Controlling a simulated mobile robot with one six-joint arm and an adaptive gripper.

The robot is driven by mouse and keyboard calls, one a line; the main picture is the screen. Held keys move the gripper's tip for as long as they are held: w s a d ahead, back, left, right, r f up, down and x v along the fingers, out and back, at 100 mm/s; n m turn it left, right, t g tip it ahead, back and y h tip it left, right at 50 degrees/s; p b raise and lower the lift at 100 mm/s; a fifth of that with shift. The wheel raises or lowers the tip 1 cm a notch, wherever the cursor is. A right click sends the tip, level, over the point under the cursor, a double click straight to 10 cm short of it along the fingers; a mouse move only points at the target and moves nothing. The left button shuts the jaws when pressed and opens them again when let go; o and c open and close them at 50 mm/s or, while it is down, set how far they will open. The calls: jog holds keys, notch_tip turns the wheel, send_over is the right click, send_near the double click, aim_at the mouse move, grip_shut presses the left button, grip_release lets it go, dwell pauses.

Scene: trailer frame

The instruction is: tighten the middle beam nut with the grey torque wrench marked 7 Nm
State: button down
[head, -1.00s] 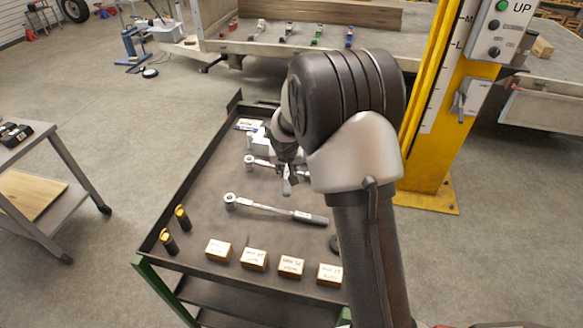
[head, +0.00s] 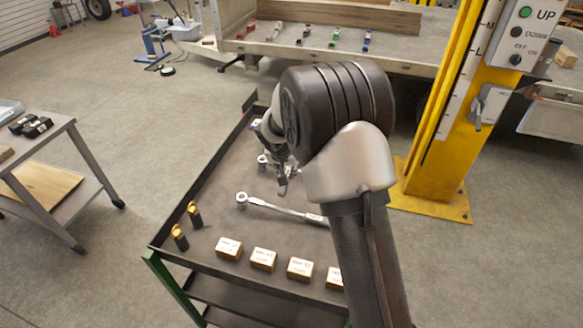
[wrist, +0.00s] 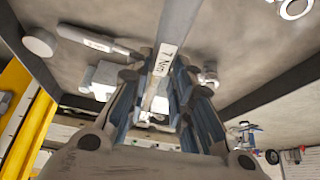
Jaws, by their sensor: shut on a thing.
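My gripper (head: 283,180) is shut on a grey bar with a white label reading 7 Nm, the torque wrench (wrist: 178,30). In the wrist view the bar runs between the two fingers (wrist: 160,95); its far end is hidden. In the head view my arm hides most of the held wrench. A second wrench (head: 285,209) lies flat in the tray, with its ring head on the left. A third one shows its head (head: 262,160) behind my gripper; a labelled handle (wrist: 95,40) shows in the wrist view. I cannot make out the middle beam nut.
The dark tray cart (head: 203,155) also holds several labelled wooden blocks (head: 263,259) and two black-and-yellow cylinders (head: 194,214). A yellow post (head: 440,150) stands at the right. The trailer bed (head: 400,55) with several small coloured parts (head: 335,38) is behind. A grey table (head: 75,165) stands left.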

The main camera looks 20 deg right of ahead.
jog(key=shift+w+a, duration=0.1)
jog(key=shift+w+a+m+h, duration=0.2)
jog(key=shift+w+a+m, duration=0.3)
jog(key=shift+a, duration=0.25)
jog(key=shift+w+a+m+h, duration=0.2)
jog(key=shift+w+a+m, duration=0.25)
jog(key=shift+a, duration=0.25)
jog(key=shift+w+a+m+g, duration=0.5)
jog(key=shift+w+a+m, duration=0.35)
jog(key=shift+w+a, duration=0.4)
jog(key=shift+a, duration=0.1)
jog(key=shift+w+a+r+m+g+h+p, duration=0.15)
jog(key=shift+w+a+m+h+p, duration=0.1)
jog(key=shift+w+a+m, duration=0.35)
jog(key=shift+w+a+f+m+g+h+p, duration=0.15)
jog(key=shift+w+a+m+h, duration=0.15)
jog(key=shift+w+a, duration=0.35)
jog(key=shift+w+d+r, duration=0.1)
jog(key=shift+w+r, duration=0.05)
jog(key=shift+w, duration=0.15)
